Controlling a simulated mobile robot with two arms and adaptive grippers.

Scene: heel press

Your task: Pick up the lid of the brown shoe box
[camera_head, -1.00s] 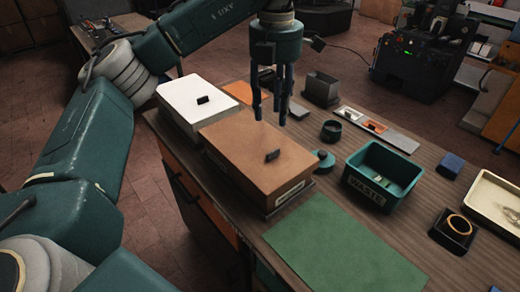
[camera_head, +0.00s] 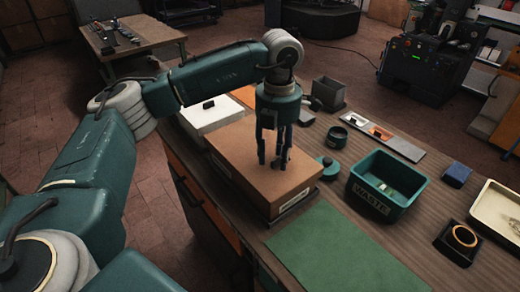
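The brown shoe box (camera_head: 235,160) stands on the workbench with its lid (camera_head: 238,148) on it. A small dark knob sat on the lid's top in the earlier view; now my gripper's fingers cover that spot. My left gripper (camera_head: 272,164) points straight down over the lid, its fingertips low at the knob's place. The fingers stand apart. I cannot tell whether they touch the knob or the lid. My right gripper is not in view.
A white box (camera_head: 205,119) with a dark knob stands behind the brown one. A green mat (camera_head: 335,250) lies in front. A teal waste bin (camera_head: 372,205), a round teal piece (camera_head: 335,168) and a dark cup (camera_head: 337,136) are to the right.

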